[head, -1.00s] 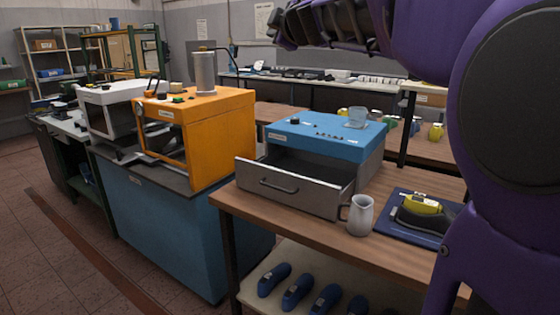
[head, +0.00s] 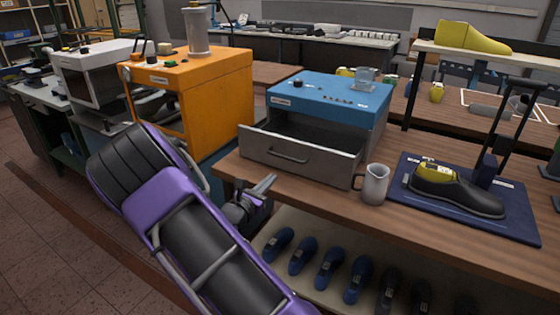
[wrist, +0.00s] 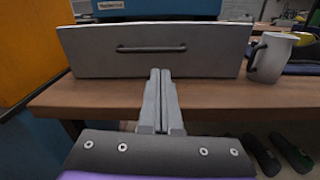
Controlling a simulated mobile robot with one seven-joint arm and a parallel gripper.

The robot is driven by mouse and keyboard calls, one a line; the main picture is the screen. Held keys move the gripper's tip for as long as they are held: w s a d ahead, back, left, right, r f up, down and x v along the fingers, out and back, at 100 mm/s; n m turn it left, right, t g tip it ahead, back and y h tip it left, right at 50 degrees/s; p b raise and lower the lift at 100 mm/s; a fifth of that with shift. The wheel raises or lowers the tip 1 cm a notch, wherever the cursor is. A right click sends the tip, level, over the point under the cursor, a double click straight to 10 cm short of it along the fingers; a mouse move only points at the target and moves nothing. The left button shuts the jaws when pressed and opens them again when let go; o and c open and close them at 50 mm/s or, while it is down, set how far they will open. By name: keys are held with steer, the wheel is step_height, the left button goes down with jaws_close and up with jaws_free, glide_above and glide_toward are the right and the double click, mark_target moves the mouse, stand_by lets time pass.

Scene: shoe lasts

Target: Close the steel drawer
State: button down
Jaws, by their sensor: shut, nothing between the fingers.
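The steel drawer (head: 300,157) stands open, pulled out of the blue-topped cabinet (head: 330,98) on the wooden table. Its front with a dark bar handle (head: 287,155) faces me; the handle also shows in the wrist view (wrist: 151,49). My gripper (head: 268,183) is shut and empty. It is in front of the drawer and a little below it, near the table's front edge. In the wrist view the closed fingers (wrist: 160,75) point at the drawer front, under the handle. I cannot tell whether they touch it.
A grey-white jug (head: 374,185) stands close to the drawer's right end. A dark shoe (head: 455,192) lies on a blue mat (head: 515,215) further right. The orange machine (head: 215,95) stands to the left. Several blue shoe lasts (head: 330,268) lie on the shelf below.

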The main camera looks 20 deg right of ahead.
steer(key=shift+n+h, duration=0.3)
steer(key=shift+n, duration=0.1)
steer(key=f+x, duration=0.1)
steer(key=x, duration=0.3)
steer(key=s+x, duration=0.1)
steer(key=x, duration=0.4)
steer(key=d+f+x, duration=0.1)
steer(key=x, duration=0.3)
steer(key=shift+d+f, duration=0.3)
steer(key=shift+d, duration=0.1)
